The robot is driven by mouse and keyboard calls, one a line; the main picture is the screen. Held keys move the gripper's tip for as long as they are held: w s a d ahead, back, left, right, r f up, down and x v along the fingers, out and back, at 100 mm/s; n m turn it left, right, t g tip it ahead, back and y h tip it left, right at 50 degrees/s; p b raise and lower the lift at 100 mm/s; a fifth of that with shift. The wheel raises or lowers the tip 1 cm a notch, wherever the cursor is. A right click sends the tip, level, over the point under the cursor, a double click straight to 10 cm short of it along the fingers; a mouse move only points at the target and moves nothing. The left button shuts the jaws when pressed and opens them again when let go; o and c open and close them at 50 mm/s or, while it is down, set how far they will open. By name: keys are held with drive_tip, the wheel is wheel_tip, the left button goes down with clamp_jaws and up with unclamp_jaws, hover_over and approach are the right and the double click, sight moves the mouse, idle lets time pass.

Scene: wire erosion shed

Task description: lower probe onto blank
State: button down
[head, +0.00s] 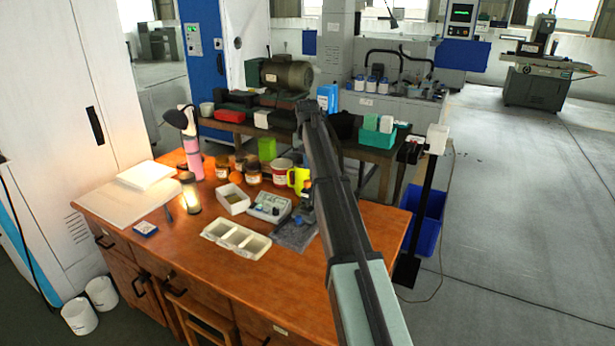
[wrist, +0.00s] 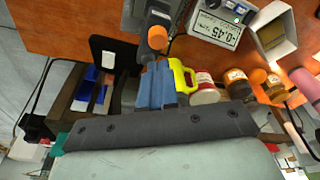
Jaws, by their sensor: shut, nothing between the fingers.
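In the wrist view, my gripper (wrist: 156,64) has its two blue-grey fingers together with nothing between them. Just ahead of the fingertips is a dark post with an orange round cap (wrist: 157,42), seemingly part of the probe stand; I cannot tell whether they touch. A readout box (wrist: 218,28) beside it seems to show -0.45, upside down. In the head view, the readout box (head: 268,207) stands left of a dark grey base (head: 293,238) with a blue part on it. My arm hides much of the stand and my gripper there. I cannot make out the blank or probe tip.
A white three-pocket tray (head: 237,241) and a white open box (head: 233,199) sit left of the readout. Behind are several jars, a red-white can (head: 282,171) and a yellow mug (head: 299,180). The front right tabletop is clear.

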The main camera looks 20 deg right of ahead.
drive_tip(key=v, duration=0.3)
drive_tip(key=shift+w+r, duration=0.3)
drive_tip(key=shift+r, duration=0.15)
drive_tip(key=shift+d, duration=0.1)
